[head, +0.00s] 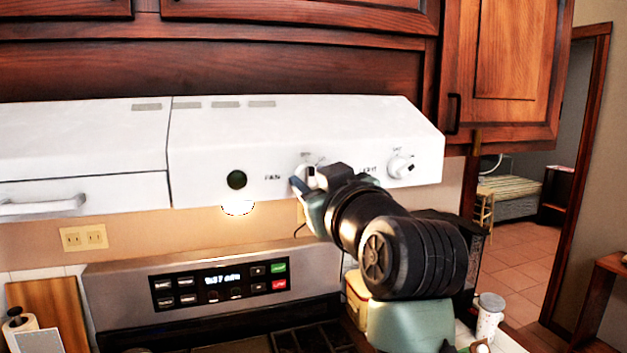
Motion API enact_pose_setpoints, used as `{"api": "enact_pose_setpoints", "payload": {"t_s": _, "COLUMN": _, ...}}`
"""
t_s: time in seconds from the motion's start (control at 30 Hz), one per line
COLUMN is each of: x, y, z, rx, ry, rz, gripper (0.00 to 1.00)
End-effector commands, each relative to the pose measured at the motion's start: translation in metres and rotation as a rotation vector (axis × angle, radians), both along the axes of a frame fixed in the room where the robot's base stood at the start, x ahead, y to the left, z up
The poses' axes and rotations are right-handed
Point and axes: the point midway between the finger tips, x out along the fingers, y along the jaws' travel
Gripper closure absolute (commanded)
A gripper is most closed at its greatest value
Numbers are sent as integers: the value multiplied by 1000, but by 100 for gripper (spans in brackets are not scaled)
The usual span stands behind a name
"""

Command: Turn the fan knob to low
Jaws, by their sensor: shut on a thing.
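The fan knob (304,173) is a white round knob on the front of the white range hood (215,150), just right of the printed word FAN. My gripper (307,182) is at this knob with its fingers shut on it. My gripper and wrist cover part of the knob and the marks around it, so I cannot read its setting. A second white knob (400,166), beside a partly hidden label, is farther right on the hood and is untouched.
Dark wood cabinets (300,68) hang directly above the hood. A lit lamp (238,208) is under the hood. Below stands the stove's control panel (222,284) with a display. A white patterned cup (489,317) stands at the lower right. A doorway opens on the right.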

Motion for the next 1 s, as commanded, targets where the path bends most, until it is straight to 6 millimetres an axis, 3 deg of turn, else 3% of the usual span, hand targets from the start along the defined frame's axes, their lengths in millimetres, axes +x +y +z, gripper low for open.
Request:
{"api": "enact_pose_setpoints", "payload": {"t_s": 0.47, "x": 0, "y": 0, "z": 1, "rx": 109, "ry": 37, "rz": 1, "gripper": 100}}
{"api": "enact_pose_setpoints", "payload": {"t_s": 1.0, "x": 0, "y": 1, "z": 1, "rx": 547, "ry": 180, "rz": 1, "gripper": 100}}
